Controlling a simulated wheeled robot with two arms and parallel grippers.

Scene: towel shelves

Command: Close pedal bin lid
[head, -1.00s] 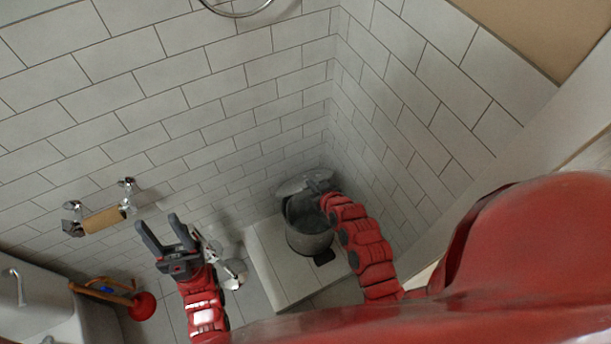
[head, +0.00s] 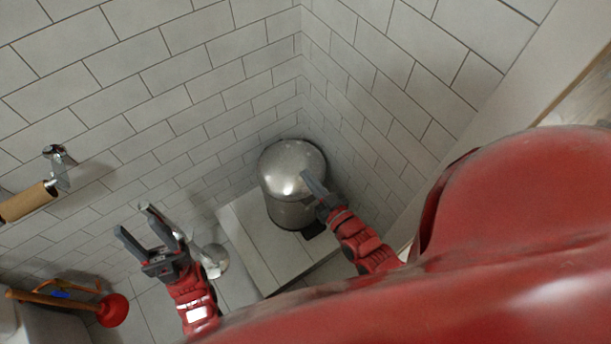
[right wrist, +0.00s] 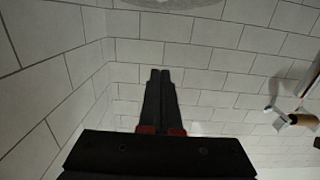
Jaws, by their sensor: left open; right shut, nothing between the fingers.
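The pedal bin (head: 288,207) stands upright on a tiled ledge in the corner. Its domed metal lid (head: 285,165) is down over the bin's top. A dark pedal shows at the bin's base, on its near side. My right gripper (head: 307,176) is shut and empty, in front of the lid's right edge in the head view; whether it touches the lid cannot be told. In the right wrist view its shut fingers (right wrist: 159,75) point toward the tiled wall. My left gripper (head: 136,222) is open and empty, well left of the bin.
A red plunger (head: 113,310) is at the lower left. A roll holder with a brown tube (head: 28,202) is on the left wall. The tiled ledge (head: 247,238) carries the bin, with tiled walls close behind and to its right.

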